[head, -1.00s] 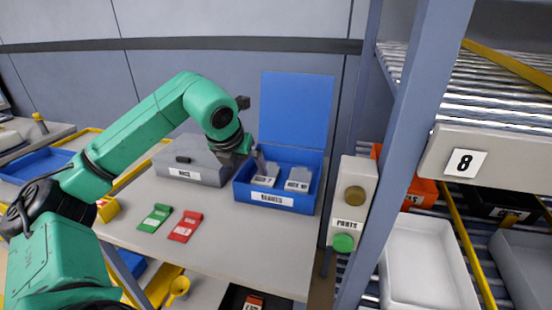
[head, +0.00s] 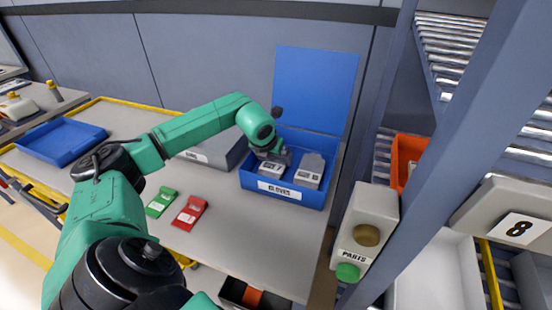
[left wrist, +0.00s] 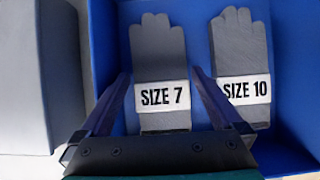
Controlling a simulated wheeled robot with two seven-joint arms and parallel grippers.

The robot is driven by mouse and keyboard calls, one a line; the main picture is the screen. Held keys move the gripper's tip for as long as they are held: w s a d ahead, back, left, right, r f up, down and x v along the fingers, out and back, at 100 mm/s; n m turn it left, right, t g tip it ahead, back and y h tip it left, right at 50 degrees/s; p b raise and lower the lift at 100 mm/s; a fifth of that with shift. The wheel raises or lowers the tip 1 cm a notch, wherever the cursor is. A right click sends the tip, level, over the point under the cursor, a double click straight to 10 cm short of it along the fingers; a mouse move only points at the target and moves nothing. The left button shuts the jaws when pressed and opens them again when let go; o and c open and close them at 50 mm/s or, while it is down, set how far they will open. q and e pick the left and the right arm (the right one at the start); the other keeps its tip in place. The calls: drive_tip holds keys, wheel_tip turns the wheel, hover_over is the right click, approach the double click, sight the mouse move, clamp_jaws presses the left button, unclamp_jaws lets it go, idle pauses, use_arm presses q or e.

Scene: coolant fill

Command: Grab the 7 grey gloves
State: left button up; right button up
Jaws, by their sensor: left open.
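The grey size 7 gloves (left wrist: 161,60) lie in the left part of an open blue box labelled GLOVES (head: 283,196), with a white band reading SIZE 7. They also show in the head view (head: 271,171), partly under my gripper. The grey size 10 gloves (left wrist: 240,60) lie beside them on the right. My left gripper (left wrist: 160,75) is open, with its fingers on either side of the size 7 gloves in the left wrist view. In the head view my left gripper (head: 273,157) is over the box's left part. My right gripper is not in view.
The box's blue lid (head: 315,88) stands upright behind it. A grey case (head: 215,150) stands close at its left. Green (head: 161,202) and red (head: 190,212) packs lie on the table. A post with a PARTS button box (head: 367,225) stands at the right.

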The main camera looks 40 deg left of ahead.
use_arm(q)
drive_tip(key=shift+w+a+f, duration=0.15)
drive_tip(key=shift+w+f, duration=0.2)
drive_tip(key=shift+f, duration=0.2)
drive_tip(key=c, duration=1)
drive_tip(key=shift+r, duration=0.2)
